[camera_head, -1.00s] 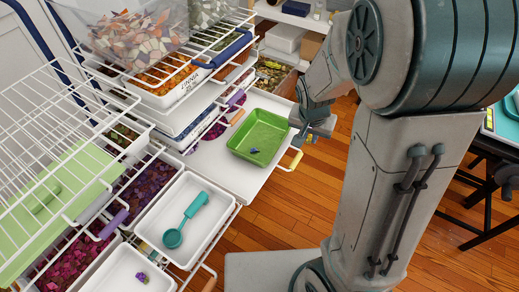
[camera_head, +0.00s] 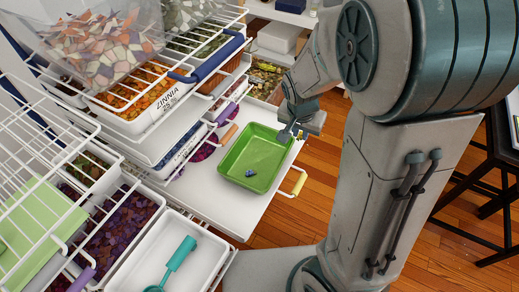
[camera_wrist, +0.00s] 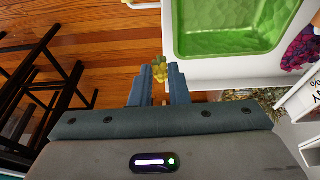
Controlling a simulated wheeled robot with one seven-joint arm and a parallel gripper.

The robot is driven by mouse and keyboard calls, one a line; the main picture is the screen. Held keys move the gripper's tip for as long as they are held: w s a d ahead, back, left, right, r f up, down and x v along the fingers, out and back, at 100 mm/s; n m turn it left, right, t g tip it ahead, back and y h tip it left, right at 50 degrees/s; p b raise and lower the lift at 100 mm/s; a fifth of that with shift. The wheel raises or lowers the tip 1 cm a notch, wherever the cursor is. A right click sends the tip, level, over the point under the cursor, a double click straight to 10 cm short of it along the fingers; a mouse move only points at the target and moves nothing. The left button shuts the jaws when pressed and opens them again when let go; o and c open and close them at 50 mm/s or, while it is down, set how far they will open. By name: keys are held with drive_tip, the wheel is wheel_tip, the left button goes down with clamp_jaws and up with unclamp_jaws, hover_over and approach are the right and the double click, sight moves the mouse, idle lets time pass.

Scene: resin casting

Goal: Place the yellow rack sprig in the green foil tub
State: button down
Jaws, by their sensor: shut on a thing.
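The yellow sprig (camera_wrist: 159,70) shows in the wrist view as a small yellow, bumpy piece between my fingertips. My gripper (camera_wrist: 161,82) is shut on it. The green foil tub (camera_head: 262,152) sits on a white pull-out shelf in the head view. It also shows in the wrist view (camera_wrist: 225,42), ahead and to the right of my fingers. In the head view my gripper (camera_head: 291,131) is just beyond the tub's upper right edge, and the sprig cannot be made out there. A small blue-purple piece (camera_head: 250,173) lies inside the tub.
A yellow drawer handle (camera_head: 299,183) sticks out at the shelf's right edge. A white tray with a teal scoop (camera_head: 178,255) lies in front. Wire racks and bins of coloured bits (camera_head: 150,97) crowd the left.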

drive_tip(key=b, duration=0.3)
hover_over(264, 153)
drive_tip(key=f, duration=0.6)
drive_tip(key=shift+s+a+f, duration=0.1)
drive_tip(key=shift+s+a, duration=0.2)
drive_tip(key=shift+s, duration=0.1)
drive_tip(key=shift+f+b, duration=1.05)
drive_tip(key=shift+f, duration=0.9)
drive_tip(key=shift+f, duration=0.15)
drive_tip(key=c, duration=1.4)
unclamp_jaws()
